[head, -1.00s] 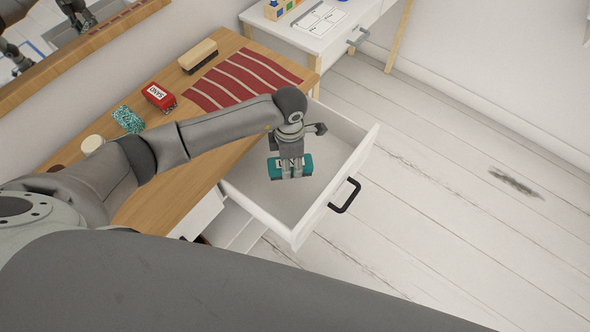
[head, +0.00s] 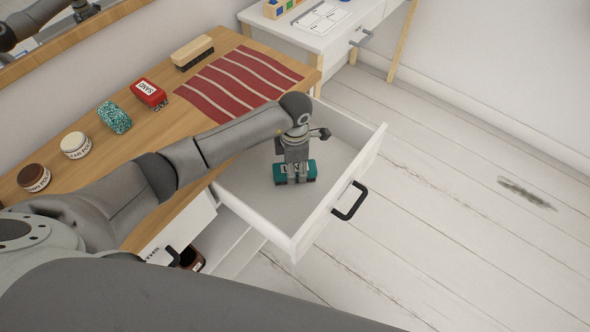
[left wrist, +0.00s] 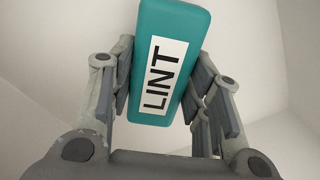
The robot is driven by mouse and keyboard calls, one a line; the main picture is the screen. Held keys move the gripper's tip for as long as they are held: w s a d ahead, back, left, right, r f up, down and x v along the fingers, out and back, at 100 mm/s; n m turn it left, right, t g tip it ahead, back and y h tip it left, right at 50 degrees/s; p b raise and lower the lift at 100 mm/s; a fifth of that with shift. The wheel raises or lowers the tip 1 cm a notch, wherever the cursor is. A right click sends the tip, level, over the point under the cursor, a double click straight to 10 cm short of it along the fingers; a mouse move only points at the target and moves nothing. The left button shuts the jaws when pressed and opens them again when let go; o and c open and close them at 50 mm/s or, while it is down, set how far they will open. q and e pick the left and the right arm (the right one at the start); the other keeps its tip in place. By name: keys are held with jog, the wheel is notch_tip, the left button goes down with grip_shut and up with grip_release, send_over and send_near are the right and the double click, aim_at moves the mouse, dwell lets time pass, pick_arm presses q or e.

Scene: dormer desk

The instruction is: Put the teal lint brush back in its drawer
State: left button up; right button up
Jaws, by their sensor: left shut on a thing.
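The teal lint brush (head: 309,170) is a block with a white label, and the label reads LINT in the left wrist view (left wrist: 166,75). My left gripper (head: 295,177) is shut on it, with a finger on each side of the block. The brush is inside the open white drawer (head: 250,200), between its walls. I cannot tell whether its underside touches the drawer floor. The gripper fingers hide part of the brush in the head view. My right gripper is not in view.
The wooden desk top (head: 160,205) holds a red block (head: 149,94), a speckled teal block (head: 115,117), a brush (head: 192,53), a striped red cloth (head: 238,82) and two jars. A black handle (head: 349,201) is on the drawer front. The drawer floor around the brush is clear.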

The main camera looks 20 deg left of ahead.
pick_arm(q)
jog(key=o, duration=0.9)
jog(key=shift+o, duration=0.4)
notch_tip(320, 180, up, 12)
